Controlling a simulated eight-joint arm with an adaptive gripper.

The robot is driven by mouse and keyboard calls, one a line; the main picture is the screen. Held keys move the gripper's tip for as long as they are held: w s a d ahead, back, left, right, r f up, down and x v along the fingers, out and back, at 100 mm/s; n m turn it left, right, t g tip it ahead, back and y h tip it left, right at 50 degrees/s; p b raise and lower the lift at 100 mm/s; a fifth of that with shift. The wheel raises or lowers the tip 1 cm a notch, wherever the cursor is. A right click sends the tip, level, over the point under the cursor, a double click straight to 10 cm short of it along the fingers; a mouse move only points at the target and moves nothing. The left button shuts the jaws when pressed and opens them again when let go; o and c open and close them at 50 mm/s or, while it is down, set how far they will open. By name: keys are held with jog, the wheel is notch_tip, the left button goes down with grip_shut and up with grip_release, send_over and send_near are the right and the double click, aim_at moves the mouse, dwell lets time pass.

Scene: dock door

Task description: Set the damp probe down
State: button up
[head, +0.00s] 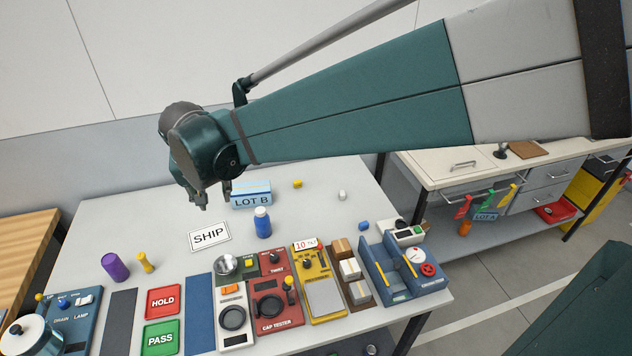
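My gripper (214,196) hangs over the back part of the grey table, to the left of the blue LOT B box (251,197) in the picture. Its two fingertips stand apart, and I see nothing between them. I cannot pick out the damp probe for certain. A yellow meter unit (325,299) with a display reading about 10 stands in the front row. A small red upright piece (321,246) is at its right side; it is too small to tell whether this is the probe.
The front row holds HOLD (163,301) and PASS (161,337) pads, the red cap tester (276,309) and a blue tray unit (401,283). The table's back left is clear.

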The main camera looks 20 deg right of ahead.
jog(key=s+d+t, duration=0.1)
jog(key=s+d, duration=1)
jog(key=d, duration=0.3)
jog(key=s+d+r+n+t, duration=0.1)
jog(key=s+d, duration=1.1)
jog(key=d, duration=0.3)
jog(key=shift+d, duration=0.25)
jog(key=shift+f, duration=0.15)
